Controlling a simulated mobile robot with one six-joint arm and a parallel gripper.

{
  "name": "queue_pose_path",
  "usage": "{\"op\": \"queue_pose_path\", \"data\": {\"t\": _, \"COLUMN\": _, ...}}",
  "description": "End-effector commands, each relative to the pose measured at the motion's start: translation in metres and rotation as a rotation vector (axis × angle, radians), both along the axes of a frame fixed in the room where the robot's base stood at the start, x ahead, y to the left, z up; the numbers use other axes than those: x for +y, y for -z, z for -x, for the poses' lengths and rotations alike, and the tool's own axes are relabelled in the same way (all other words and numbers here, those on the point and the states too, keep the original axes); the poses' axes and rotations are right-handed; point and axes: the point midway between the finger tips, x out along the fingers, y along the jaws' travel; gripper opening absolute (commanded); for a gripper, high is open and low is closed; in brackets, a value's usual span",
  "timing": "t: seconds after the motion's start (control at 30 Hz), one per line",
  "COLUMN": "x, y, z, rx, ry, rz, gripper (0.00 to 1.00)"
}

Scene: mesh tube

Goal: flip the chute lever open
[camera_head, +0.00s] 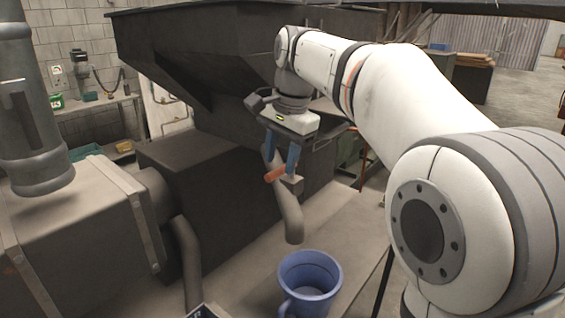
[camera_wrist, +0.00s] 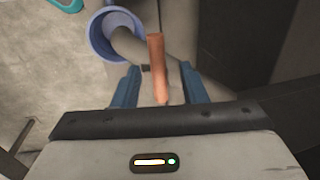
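The orange chute lever (camera_head: 276,174) sticks out at the upper part of the grey chute pipe (camera_head: 290,218). My gripper (camera_head: 281,166) points down at the lever, its two blue fingers apart. In the wrist view the lever (camera_wrist: 158,65) runs between the fingers of my gripper (camera_wrist: 160,78), with a gap on each side. The pipe also shows behind the lever in the wrist view (camera_wrist: 130,45). I cannot tell how deep the lever sits between the fingertips.
A blue bucket (camera_head: 310,280) stands on the floor below the pipe mouth. A dark hopper (camera_head: 185,50) rises behind my gripper, and a dark box-shaped housing (camera_head: 225,180) stands left of the pipe. Another curved pipe (camera_head: 187,262) comes down further left.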

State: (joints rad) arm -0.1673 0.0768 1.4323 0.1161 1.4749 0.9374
Motion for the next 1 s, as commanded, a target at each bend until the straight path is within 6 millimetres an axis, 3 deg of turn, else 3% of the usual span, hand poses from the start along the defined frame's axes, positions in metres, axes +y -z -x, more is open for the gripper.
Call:
{"op": "queue_pose_path", "data": {"t": 0.17, "x": 0.0, "y": 0.015, "z": -0.002, "rx": 0.0, "ry": 0.003, "rz": 0.0, "gripper": 0.39}}
{"op": "queue_pose_path", "data": {"t": 0.47, "x": 0.0, "y": 0.017, "z": -0.003, "rx": -0.001, "ry": 0.005, "rz": 0.0, "gripper": 0.38}}
{"op": "queue_pose_path", "data": {"t": 0.9, "x": -0.001, "y": 0.017, "z": -0.003, "rx": -0.001, "ry": 0.006, "rz": 0.0, "gripper": 0.02}}
{"op": "queue_pose_path", "data": {"t": 1.0, "x": -0.001, "y": 0.017, "z": -0.003, "rx": -0.001, "ry": 0.006, "rz": 0.0, "gripper": 0.0}}
